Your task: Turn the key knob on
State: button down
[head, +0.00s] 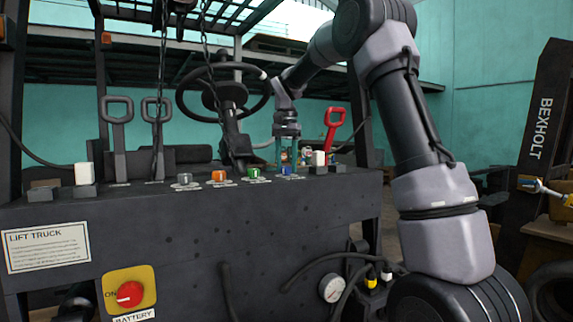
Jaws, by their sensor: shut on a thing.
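A row of small knobs stands on top of the dark panel: a grey knob (185,179), an orange knob (219,175), a green knob (254,173) and a blue knob (287,171). None is clearly labelled as the key knob at this size. My gripper (287,164) points straight down at the right end of this row. Its two fingers are shut on the blue knob, one on each side. The knob's turn angle is too small to read.
A steering wheel (222,92) stands behind the panel, and a red lever (334,125) stands right of my gripper. A white rocker switch (318,158) is close on the right. Chains (161,90) hang at the left. A red battery knob (130,293) sits on the front face.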

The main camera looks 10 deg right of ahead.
jog(key=shift+c, duration=1.8)
grip_release()
notch_tip(320, 180, up, 11)
